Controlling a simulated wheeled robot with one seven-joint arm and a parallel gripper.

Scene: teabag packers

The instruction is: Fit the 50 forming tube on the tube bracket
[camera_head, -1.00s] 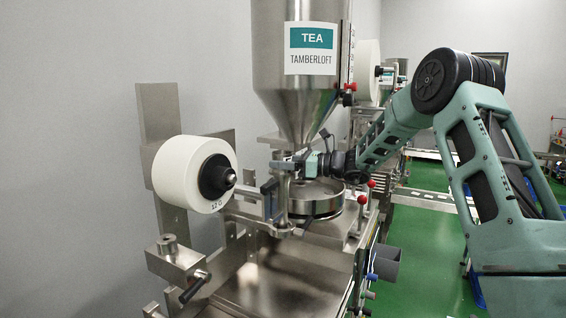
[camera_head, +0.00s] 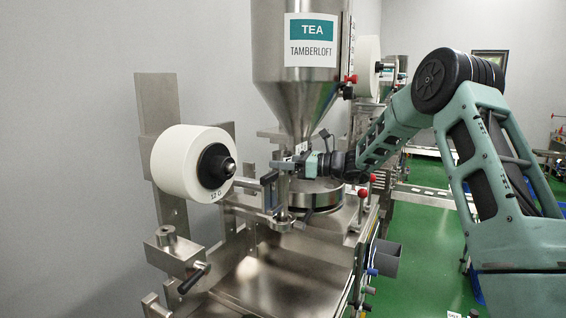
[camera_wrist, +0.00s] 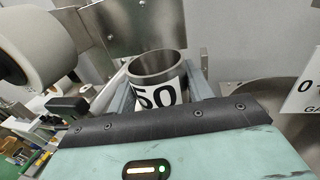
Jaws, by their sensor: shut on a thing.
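The forming tube marked 50 (camera_wrist: 158,73) is a grey metal cylinder with a white label, seen in the wrist view. My gripper (camera_wrist: 160,92) is shut on it, a finger at each side. In the head view my gripper (camera_head: 283,167) holds the tube upright under the hopper's cone, just above the front of the machine. The tube bracket (camera_head: 277,221) is the metal arm with a ring-like end below it. The tube's lower end is at or very near the bracket; I cannot tell whether it is seated.
A white film roll (camera_head: 189,163) on a spindle stands at the left. The steel hopper (camera_head: 301,75) with a TEA label hangs above. A round metal dish (camera_head: 318,194) is behind the gripper. Red-knobbed levers (camera_head: 362,194) stand at the right. The front tray (camera_head: 275,275) is bare.

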